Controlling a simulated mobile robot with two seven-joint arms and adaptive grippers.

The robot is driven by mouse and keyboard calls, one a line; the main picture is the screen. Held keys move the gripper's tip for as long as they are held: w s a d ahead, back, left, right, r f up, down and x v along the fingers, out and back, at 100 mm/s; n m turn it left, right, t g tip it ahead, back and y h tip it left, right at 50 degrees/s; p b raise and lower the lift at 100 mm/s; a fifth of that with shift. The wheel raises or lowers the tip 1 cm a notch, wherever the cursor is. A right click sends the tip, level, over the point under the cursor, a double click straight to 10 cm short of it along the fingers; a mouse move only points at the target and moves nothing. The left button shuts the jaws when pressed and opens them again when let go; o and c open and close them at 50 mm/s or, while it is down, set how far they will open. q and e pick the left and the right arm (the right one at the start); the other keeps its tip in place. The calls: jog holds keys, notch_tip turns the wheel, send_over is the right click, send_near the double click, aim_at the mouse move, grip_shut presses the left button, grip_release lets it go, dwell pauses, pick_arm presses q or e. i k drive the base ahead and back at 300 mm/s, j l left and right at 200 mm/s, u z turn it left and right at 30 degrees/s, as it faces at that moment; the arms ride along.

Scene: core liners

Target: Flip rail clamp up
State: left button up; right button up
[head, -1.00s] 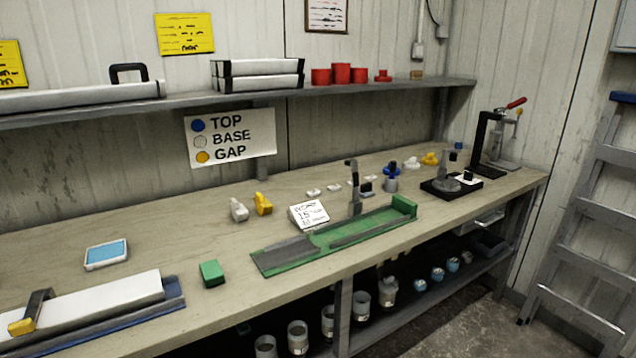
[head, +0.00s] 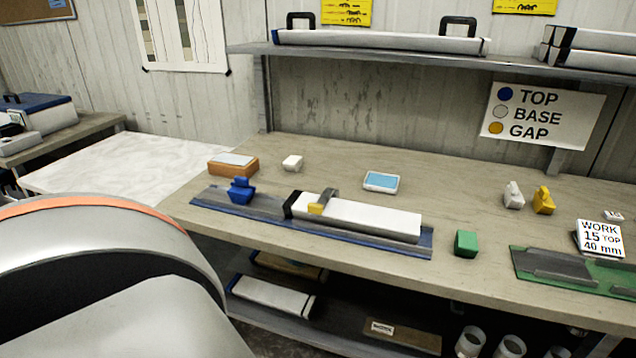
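A clamp (head: 328,194) with a dark grey arm and a yellow tip (head: 315,209) lies across a white core liner (head: 375,217). The liner rests on a long blue and grey rail (head: 270,217) on the workbench. A black band (head: 290,205) is at the liner's left end. A blue block (head: 241,190) stands on the rail to the left of the liner, apart from it. Neither of my grippers is in view. A large part of my own arm fills the lower left and hides the floor there.
A green block (head: 466,243) and a green rail (head: 575,272) are to the right on the bench (head: 330,165). A blue-topped pad (head: 381,181), a white block (head: 292,163) and an orange box (head: 233,164) are behind the blue rail. A shelf (head: 400,58) runs above.

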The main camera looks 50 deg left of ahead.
aim_at(315, 209)
jog(key=u, duration=1.45)
jog(key=z, duration=0.4)
